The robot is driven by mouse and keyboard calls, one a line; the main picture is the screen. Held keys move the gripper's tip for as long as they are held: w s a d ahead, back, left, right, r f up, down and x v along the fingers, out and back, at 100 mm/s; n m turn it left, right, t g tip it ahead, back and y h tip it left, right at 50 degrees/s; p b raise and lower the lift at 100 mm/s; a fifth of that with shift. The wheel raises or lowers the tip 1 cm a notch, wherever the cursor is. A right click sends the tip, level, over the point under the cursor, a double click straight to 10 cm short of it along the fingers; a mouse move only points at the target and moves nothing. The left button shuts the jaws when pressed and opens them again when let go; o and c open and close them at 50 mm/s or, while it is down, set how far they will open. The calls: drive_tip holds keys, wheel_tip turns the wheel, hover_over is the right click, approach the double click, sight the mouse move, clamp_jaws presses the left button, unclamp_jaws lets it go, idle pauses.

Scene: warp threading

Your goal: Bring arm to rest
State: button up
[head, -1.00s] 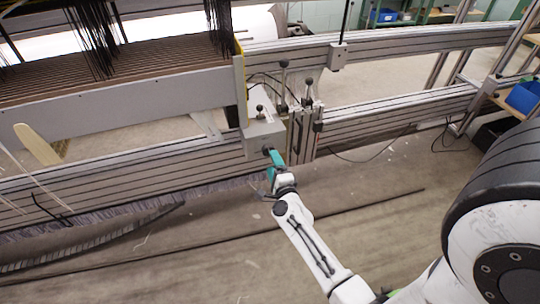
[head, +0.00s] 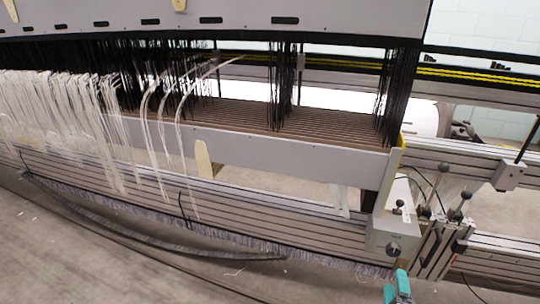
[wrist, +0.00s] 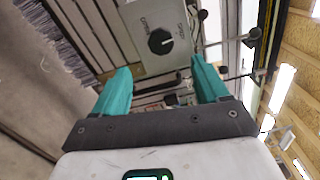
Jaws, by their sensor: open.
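My gripper (wrist: 160,88) has two teal fingers spread wide apart with nothing between them in the wrist view. In the head view the teal finger part of my gripper (head: 397,288) shows at the bottom edge, just below the grey control box (head: 388,238); the rest of my arm is out of view. The control box with its round black knob (wrist: 160,42) is ahead of the fingers in the wrist view. I cannot tell the exact gap between them.
The warping machine's grey slotted beam (head: 270,222) runs across the view. White threads (head: 60,110) and black threads (head: 395,85) hang from above. Black-knobbed levers (head: 445,215) stand right of the box. A dark strip (head: 150,235) lies along the floor, which is otherwise largely bare.

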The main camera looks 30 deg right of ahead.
drive_tip(key=w+a+n+t+y, duration=0.1)
drive_tip(key=w+a+n+y, duration=0.35)
drive_tip(key=a+n, duration=0.25)
drive_tip(key=w+a+n+t+y, duration=0.2)
drive_tip(key=w+a+n+y, duration=0.1)
drive_tip(key=a+n+y, duration=0.35)
drive_tip(key=s+a+n+g+y, duration=0.4)
drive_tip(key=s+a+n+g, duration=0.35)
drive_tip(key=a+n, duration=0.45)
drive_tip(key=s+r+n+g+h, duration=0.2)
drive_tip(key=s+n+g, duration=0.3)
drive_tip(key=s, duration=0.5)
wheel_tip(320, 180, up, 22)
drive_tip(key=m+g+p, duration=0.1)
drive_tip(key=p, duration=2)
drive_tip(key=shift+s+a+p, duration=0.15)
drive_tip(key=shift+a+p, duration=0.2)
drive_tip(key=shift+a, duration=0.05)
drive_tip(key=shift+m, duration=0.25)
